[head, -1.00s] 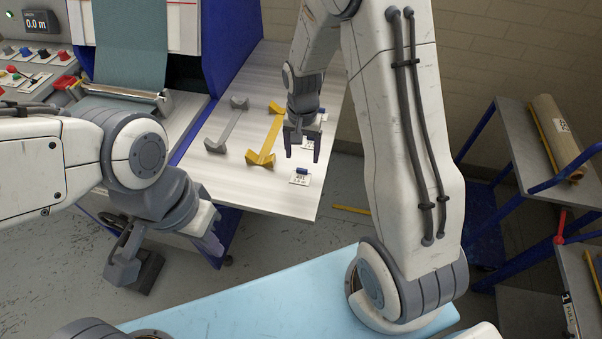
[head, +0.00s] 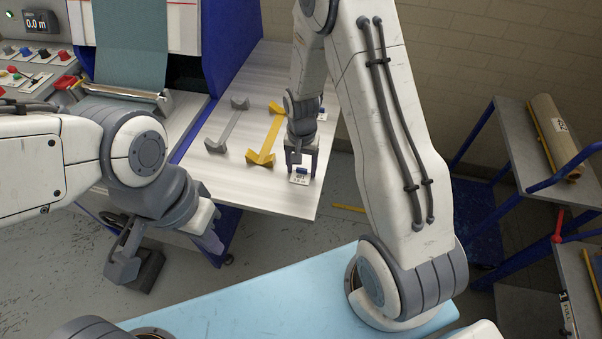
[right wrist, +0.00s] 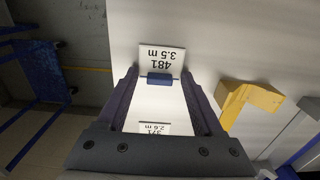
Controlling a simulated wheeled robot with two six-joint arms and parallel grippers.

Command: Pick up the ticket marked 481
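The ticket marked 481 (head: 300,180) lies near the front edge of the metal table. In the right wrist view it is a white card (right wrist: 163,58) reading "481, 3.5 m", with a blue block (right wrist: 159,79) at its edge. My right gripper (head: 302,173) is low over this ticket, and the fingers hide part of it. In the right wrist view the right gripper (right wrist: 161,74) is open, with one finger on each side of the blue block and gaps visible. My left gripper (head: 166,256) is open and empty, left of the table and in front of it.
Another ticket (right wrist: 154,128), marked 371, lies behind, between the finger bases in the wrist view. A yellow bar (head: 266,136) and a grey bar (head: 227,125) lie left of my right gripper. A shelf cart (head: 508,118) stands at right.

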